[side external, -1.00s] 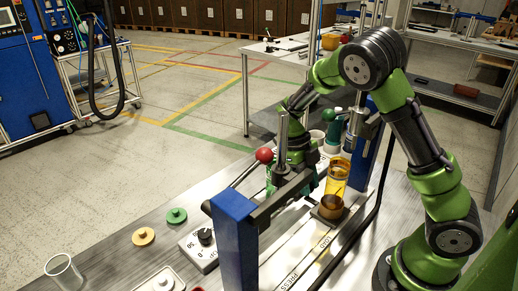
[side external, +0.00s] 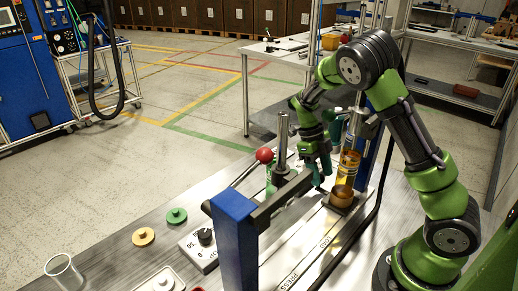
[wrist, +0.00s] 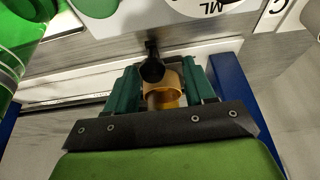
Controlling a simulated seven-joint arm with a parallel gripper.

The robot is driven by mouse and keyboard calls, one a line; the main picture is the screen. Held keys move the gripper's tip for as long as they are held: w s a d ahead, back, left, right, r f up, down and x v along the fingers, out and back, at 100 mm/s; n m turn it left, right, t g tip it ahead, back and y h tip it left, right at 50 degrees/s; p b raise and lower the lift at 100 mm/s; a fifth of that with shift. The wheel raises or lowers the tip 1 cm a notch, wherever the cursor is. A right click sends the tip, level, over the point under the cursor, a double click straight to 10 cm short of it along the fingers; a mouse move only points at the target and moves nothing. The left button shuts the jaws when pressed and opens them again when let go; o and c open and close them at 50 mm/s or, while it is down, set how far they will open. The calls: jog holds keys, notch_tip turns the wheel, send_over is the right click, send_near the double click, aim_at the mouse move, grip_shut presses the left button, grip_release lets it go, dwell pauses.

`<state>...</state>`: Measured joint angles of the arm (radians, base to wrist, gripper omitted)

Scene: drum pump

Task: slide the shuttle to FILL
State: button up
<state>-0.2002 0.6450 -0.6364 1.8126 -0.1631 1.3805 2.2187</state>
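In the side view the shuttle (side external: 335,207) is a small block on the pale rail, beyond the CAP label. An amber cup (side external: 342,197) sits on it, and a taller amber cylinder (side external: 349,165) rises just behind. I cannot see a FILL label. My gripper (side external: 325,178) is low over the rail, just left of the amber parts, with teal fingers pointing down. In the wrist view the fingers (wrist: 162,92) stand apart, one on each side of an amber cup (wrist: 168,97). Contact with it is unclear. A black knob-like part (wrist: 152,68) overlaps the cup's far edge.
A blue frame (side external: 235,235) with a crossbar stands in front, beside a red-balled lever (side external: 264,155). A black hose runs along the rail's right side. A dial box (side external: 203,245), colored discs and a clear cup (side external: 63,274) lie at left.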

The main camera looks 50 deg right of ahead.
jog(key=shift+a, duration=0.1)
jog(key=v, duration=1.7)
jog(key=s+a+r+n+t+y, duration=0.1)
jog(key=s+a+r+n+t, duration=0.3)
jog(key=n, duration=0.5)
jog(key=s+a+r+n+t+y, duration=0.1)
jog(key=s+a+r+n+t, duration=0.15)
jog(key=a+n, duration=0.4)
jog(key=s+a+f+n+t, duration=0.1)
jog(key=s+n, duration=0.3)
jog(key=n, duration=0.4)
jog(key=s+a+f+n+t, duration=0.1)
jog(key=s+a+n+t, duration=0.2)
jog(key=n, duration=0.5)
jog(key=shift+s+a+f+t, duration=0.4)
jog(key=shift+s+t, duration=0.15)
jog(key=shift+s, duration=0.6)
